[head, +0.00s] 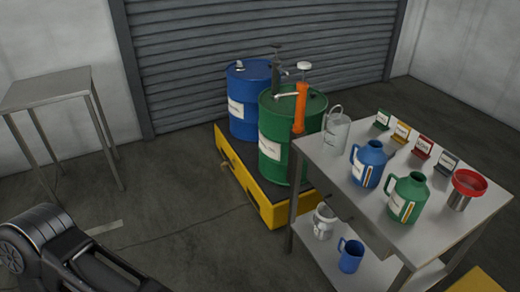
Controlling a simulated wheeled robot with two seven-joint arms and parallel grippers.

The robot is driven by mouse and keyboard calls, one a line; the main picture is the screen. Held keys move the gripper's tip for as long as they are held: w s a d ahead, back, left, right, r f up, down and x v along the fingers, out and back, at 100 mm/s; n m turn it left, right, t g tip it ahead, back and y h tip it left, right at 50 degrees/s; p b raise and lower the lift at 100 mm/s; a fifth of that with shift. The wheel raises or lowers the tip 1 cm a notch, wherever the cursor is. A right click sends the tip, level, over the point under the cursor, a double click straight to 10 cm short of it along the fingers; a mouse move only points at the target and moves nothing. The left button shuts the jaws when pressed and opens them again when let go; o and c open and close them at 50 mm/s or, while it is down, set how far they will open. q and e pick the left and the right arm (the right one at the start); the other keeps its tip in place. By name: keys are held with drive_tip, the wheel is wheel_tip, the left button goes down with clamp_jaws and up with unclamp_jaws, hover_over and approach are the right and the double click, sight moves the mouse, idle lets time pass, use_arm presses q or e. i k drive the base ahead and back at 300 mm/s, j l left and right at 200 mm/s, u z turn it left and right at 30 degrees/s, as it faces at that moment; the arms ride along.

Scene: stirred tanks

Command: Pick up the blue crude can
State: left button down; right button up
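A blue can (366,166) with a handle, a short neck and a white label stands upright on the metal table (433,233). Its label is too small to read. A green can (407,200) of like shape stands to its right and nearer. A smaller blue jug (350,257) stands on the table's lower shelf. My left arm shows at the bottom left, far from the table. Neither gripper is in view.
A clear container (336,133) and a red funnel (468,187) flank the cans, with several label stands behind. Blue (245,103) and green (279,143) drums stand on a yellow pallet (268,200). An empty side table (46,88) is at left. The floor between is mostly clear.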

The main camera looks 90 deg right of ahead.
sight(369, 165)
drive_tip(key=z, duration=3.75)
